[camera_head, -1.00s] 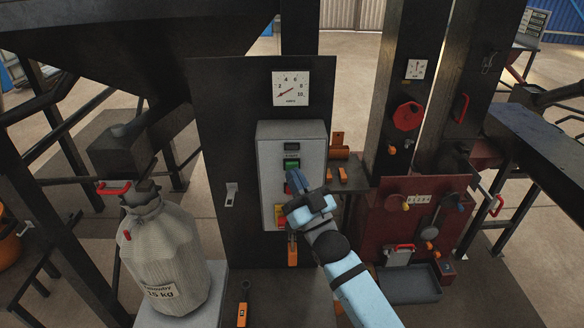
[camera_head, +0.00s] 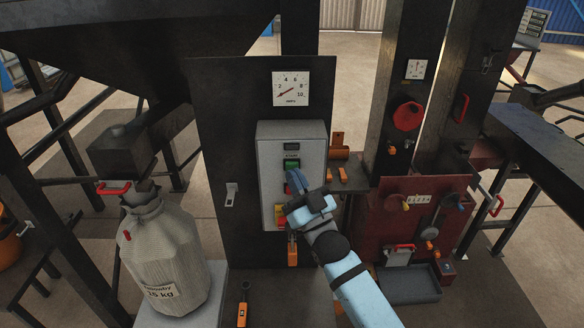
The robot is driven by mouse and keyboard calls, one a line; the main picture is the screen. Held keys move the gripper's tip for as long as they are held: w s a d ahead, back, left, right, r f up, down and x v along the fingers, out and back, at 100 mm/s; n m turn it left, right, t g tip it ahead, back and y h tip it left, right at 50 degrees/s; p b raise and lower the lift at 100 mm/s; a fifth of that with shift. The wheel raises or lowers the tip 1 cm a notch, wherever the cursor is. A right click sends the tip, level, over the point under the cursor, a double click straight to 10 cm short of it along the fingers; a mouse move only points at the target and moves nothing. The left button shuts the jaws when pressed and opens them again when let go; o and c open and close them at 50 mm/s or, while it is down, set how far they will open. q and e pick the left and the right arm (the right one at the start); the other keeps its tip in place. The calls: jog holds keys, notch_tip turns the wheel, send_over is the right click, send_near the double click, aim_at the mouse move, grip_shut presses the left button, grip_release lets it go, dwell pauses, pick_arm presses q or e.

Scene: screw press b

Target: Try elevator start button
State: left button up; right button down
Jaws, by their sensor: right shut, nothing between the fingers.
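A grey control box (camera_head: 269,205) is mounted on a dark upright panel. A green button (camera_head: 292,164) sits high on its face under a small dark display (camera_head: 291,147). A red button (camera_head: 288,189) lies below the green one, partly hidden by my gripper. My right gripper (camera_head: 293,177) is shut and empty, with its fingertips in front of the box just below the green button. I cannot tell whether the tips touch the box. A yellow and red switch (camera_head: 280,218) shows low on the box, partly covered by the gripper. My left gripper is not in view.
A gauge (camera_head: 290,89) is above the box, its needle low. A white lever switch (camera_head: 231,194) is left on the panel. A full sack (camera_head: 165,255) stands at the left. A red machine (camera_head: 385,215) with levers and a tray is at the right.

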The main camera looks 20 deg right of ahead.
jog(key=shift+w, duration=0.1)
dwell(0.5)
jog(key=shift+w+d, duration=0.1)
jog(key=shift+w, duration=0.2)
jog(key=shift+w+d, duration=0.15)
jog(key=shift+w, duration=0.3)
dwell(0.6)
jog(key=shift+s, duration=0.2)
jog(key=shift+s+a, duration=0.25)
jog(key=shift+s, duration=0.4)
jog(key=s+p, duration=0.1)
jog(key=s, duration=0.1)
jog(key=s+a+p, duration=0.1)
jog(key=s, duration=0.2)
jog(key=shift+a, duration=0.2)
jog(key=shift+w, duration=0.1)
dwell(0.6)
